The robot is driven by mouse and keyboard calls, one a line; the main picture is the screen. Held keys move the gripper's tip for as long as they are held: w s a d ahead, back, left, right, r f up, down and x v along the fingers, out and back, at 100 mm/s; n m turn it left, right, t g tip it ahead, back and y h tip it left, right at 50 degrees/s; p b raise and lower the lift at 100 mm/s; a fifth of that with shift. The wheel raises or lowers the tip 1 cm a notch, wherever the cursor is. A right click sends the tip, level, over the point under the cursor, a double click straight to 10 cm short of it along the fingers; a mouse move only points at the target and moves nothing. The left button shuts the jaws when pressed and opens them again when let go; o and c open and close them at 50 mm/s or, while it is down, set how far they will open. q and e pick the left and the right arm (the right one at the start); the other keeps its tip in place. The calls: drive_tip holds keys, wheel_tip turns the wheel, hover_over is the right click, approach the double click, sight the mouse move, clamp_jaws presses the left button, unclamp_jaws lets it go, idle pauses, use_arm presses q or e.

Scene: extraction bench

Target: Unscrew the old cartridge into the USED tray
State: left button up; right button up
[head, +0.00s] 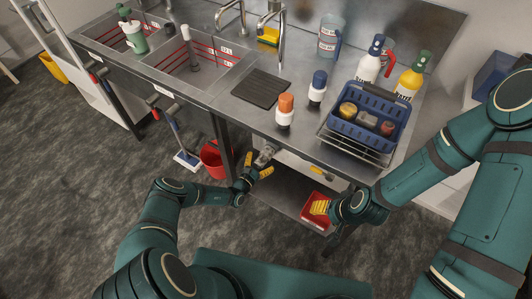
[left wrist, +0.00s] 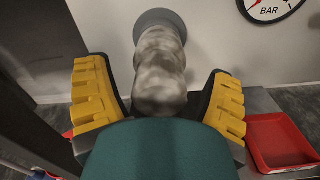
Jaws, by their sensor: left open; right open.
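The old cartridge (left wrist: 160,65), a cloudy grey cylinder with a grey top, stands between the spread yellow fingers of my left gripper (left wrist: 158,98). A gap shows on each side of it. In the head view the cartridge (head: 265,155) is small, under the bench's front edge, with my left gripper (head: 256,166) around it. A red tray (head: 306,212) lies on the lower shelf; it also shows in the left wrist view (left wrist: 280,140). No USED label is readable on it. My right gripper (head: 321,208) is open over the tray, its yellow fingers partly hiding it.
The steel bench (head: 232,118) overhangs the lower shelf (head: 283,190). A red bucket (head: 214,160) stands left of my left gripper. A blue crate (head: 362,132) and bottles stand on the bench. A gauge (left wrist: 268,8) is on the wall behind the cartridge.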

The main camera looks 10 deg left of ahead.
use_arm(q)
clamp_jaws()
drive_tip(key=n+b, duration=0.2)
drive_tip(key=shift+f+n, duration=0.2)
drive_tip(key=shift+n, duration=0.2)
drive_tip(key=shift+c, duration=2.4)
unclamp_jaws()
drive_tip(key=shift+r+n, duration=0.15)
drive_tip(key=shift+n, duration=0.35)
drive_tip(key=o, duration=0.5)
drive_tip(key=shift+r, duration=0.1)
drive_tip(key=m+p, duration=0.1)
drive_tip(key=m, duration=0.1)
drive_tip(key=shift+r+m, duration=0.1)
drive_tip(key=shift+m, duration=0.2)
drive_tip(key=shift+m+p, duration=0.4)
drive_tip(key=shift+m, duration=0.3)
